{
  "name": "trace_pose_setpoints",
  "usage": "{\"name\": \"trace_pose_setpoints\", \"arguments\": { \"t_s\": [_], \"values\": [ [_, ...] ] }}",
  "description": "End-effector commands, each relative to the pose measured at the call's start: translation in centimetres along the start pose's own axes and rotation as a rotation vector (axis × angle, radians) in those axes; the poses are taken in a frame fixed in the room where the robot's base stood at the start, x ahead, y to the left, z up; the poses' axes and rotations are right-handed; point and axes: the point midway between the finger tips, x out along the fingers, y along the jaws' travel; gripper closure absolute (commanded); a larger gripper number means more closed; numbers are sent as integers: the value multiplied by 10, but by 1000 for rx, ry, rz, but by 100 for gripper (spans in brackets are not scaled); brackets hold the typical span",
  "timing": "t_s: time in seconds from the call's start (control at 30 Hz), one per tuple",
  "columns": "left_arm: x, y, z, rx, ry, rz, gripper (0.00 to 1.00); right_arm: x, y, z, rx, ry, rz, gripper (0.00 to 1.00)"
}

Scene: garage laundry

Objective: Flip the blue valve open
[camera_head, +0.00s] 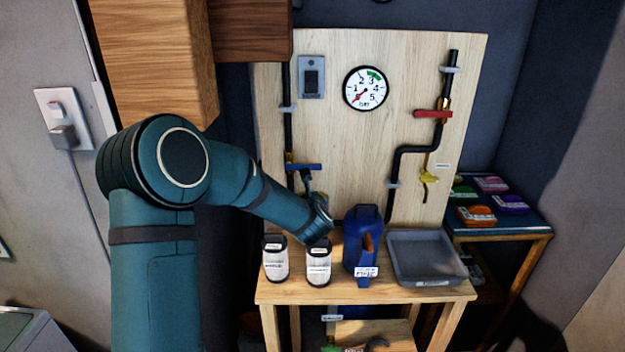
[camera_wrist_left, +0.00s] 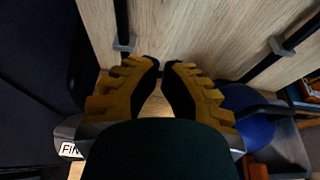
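The blue valve handle (camera_head: 304,167) lies across the left black pipe on the wooden board in the head view, roughly horizontal. My left arm reaches in from the left, and its wrist end is in front of the board, below and slightly right of the handle. The left gripper is not clear in the head view. In the left wrist view its yellow fingers (camera_wrist_left: 161,66) have a narrow gap between the dark tips, with nothing held. They point toward the board. I cannot make out the blue handle in the wrist view. My right gripper is out of view.
The workbench (camera_head: 340,290) carries two white containers (camera_head: 276,262), a blue jug (camera_head: 358,250) and a grey tray (camera_head: 425,280). A pressure gauge (camera_head: 366,88) is higher up. A wooden cabinet (camera_head: 155,60) hangs upper left.

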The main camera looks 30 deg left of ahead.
Motion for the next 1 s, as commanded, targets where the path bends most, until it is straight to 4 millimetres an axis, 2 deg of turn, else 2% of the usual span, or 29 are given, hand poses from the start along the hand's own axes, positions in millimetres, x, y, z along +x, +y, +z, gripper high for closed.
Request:
{"name": "trace_pose_setpoints", "arguments": {
  "t_s": [0.17,0.53,0.73,1.0],
  "values": [
    [26,0,-1,1,1,1,100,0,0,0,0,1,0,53],
    [95,0,-1,1,0,1,100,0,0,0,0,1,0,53],
    [85,0,28,1,-2,-1,100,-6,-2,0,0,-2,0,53],
    [82,0,37,1,1,0,100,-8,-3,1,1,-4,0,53]
  ]
}}
